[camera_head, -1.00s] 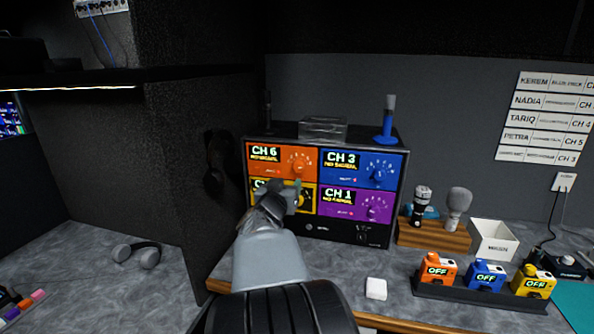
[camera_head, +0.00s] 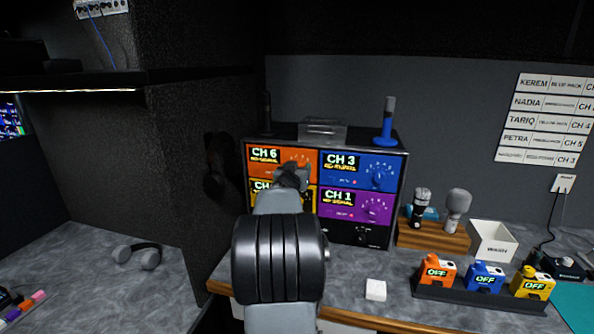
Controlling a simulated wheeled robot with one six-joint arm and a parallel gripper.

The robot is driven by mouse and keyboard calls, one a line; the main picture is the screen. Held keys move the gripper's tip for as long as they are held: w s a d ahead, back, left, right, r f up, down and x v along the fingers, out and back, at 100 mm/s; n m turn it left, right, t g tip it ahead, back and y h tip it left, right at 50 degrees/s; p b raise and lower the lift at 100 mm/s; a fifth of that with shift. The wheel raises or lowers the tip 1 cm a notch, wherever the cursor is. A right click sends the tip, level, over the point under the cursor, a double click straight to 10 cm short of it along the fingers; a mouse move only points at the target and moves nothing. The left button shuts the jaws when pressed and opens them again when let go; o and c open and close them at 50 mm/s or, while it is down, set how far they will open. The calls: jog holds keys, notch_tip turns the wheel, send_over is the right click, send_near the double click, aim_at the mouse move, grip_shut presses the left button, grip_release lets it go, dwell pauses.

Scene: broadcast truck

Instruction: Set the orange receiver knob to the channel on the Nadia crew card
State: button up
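The orange receiver panel (camera_head: 265,170) is at the top left of the rack unit and its display reads CH 6, with smaller text that looks like NO SIGNAL. Its knob is mostly or wholly hidden behind my gripper (camera_head: 291,174). My gripper is in front of the panel's right part, near the knob. I cannot tell whether it touches the knob, and its fingers are too small and dark to show their opening. The Nadia crew card (camera_head: 550,104) is on the wall at the right; its channel number is cut off by the picture edge.
The blue panel (camera_head: 345,177) reads CH 3 and the purple panel (camera_head: 340,208) reads CH 1. The yellow panel (camera_head: 260,195) is partly covered by my arm. Bodypacks (camera_head: 485,275), microphones (camera_head: 456,205) and a white box (camera_head: 493,240) stand right of the rack.

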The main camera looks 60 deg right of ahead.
jog(key=shift+c, duration=0.2)
jog(key=c, duration=0.9)
jog(key=shift+r+n+p, duration=0.15)
jog(key=shift+n+p, duration=0.25)
jog(key=shift+p, duration=0.1)
jog(key=shift+f+n+p, duration=0.15)
jog(key=shift+n+p, duration=2.9)
jog(key=shift+n, duration=2.7)
jog(key=shift+f+n+p, duration=0.15)
jog(key=shift+n+p, duration=2.85)
jog(key=shift+n, duration=2.75)
